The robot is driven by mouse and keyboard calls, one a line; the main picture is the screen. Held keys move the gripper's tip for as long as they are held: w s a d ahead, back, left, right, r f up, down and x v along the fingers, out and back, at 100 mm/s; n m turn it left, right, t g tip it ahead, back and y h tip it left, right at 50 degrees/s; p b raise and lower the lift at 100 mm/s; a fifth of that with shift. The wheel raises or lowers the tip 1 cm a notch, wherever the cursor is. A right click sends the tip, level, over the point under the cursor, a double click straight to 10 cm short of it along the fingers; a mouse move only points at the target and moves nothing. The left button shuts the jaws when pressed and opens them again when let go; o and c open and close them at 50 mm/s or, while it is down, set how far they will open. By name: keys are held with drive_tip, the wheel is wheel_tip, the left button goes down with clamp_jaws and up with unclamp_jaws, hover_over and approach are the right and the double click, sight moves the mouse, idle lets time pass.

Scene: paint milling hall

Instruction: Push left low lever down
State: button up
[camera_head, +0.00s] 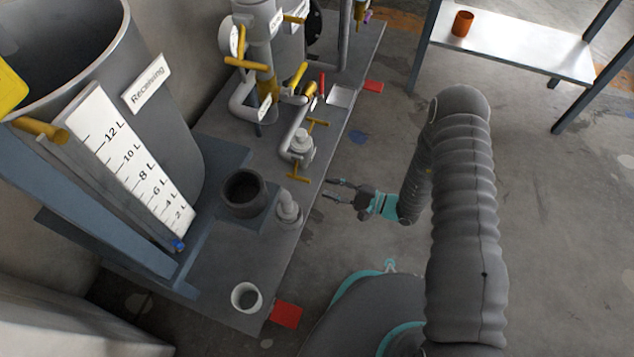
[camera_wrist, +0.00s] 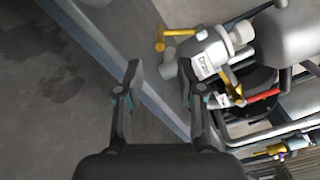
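Several yellow levers show on the pipework in the head view. The low yellow handle (camera_head: 298,178) sits on a small grey valve by the plinth edge. Higher yellow levers (camera_head: 245,63) are on the pipes further back, beside a red lever (camera_head: 321,84). I cannot tell for sure which is the left low lever. In the wrist view, a yellow handle (camera_wrist: 176,33) stands beside a white fitting labelled "Drain" (camera_wrist: 204,66). My gripper (camera_head: 332,190) is open and empty, right of the low valve and apart from it. Its open fingers also show in the wrist view (camera_wrist: 159,82).
A grey receiving tank (camera_head: 180,120) with a level scale (camera_head: 140,165) stands at left. A table (camera_head: 510,45) holds an orange cup (camera_head: 463,23). Floor between is clear.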

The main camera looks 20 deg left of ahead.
drive_tip(key=shift+w+d, duration=0.1)
drive_tip(key=shift+d, duration=1.95)
drive_tip(key=s+d+r+g+h, duration=0.3)
drive_tip(key=s+d+g+h, duration=0.25)
drive_tip(key=s+g, duration=0.4)
drive_tip(key=d+r+n+t+h+p, duration=0.2)
drive_tip(key=d+r+t+h, duration=0.15)
drive_tip(key=d+r, duration=0.45)
drive_tip(key=w+d+r+n+t+h+p, duration=0.15)
drive_tip(key=d+r+h, duration=0.25)
drive_tip(key=r, duration=0.8)
drive_tip(key=d+r+n+t+h+p, duration=0.1)
drive_tip(key=d+r+t+h+p, duration=0.25)
drive_tip(key=d+r, duration=0.45)
drive_tip(key=s+d+r+t+p, duration=0.1)
drive_tip(key=r+t, duration=0.3)
drive_tip(key=r, duration=0.7)
drive_tip(key=s+d+r+t+h+p, duration=0.1)
drive_tip(key=s+r+t, duration=0.3)
drive_tip(key=r, duration=0.8)
drive_tip(key=shift+d+n+p, duration=0.35)
drive_tip(key=shift+d+p, duration=0.35)
drive_tip(key=shift+p, duration=0.15)
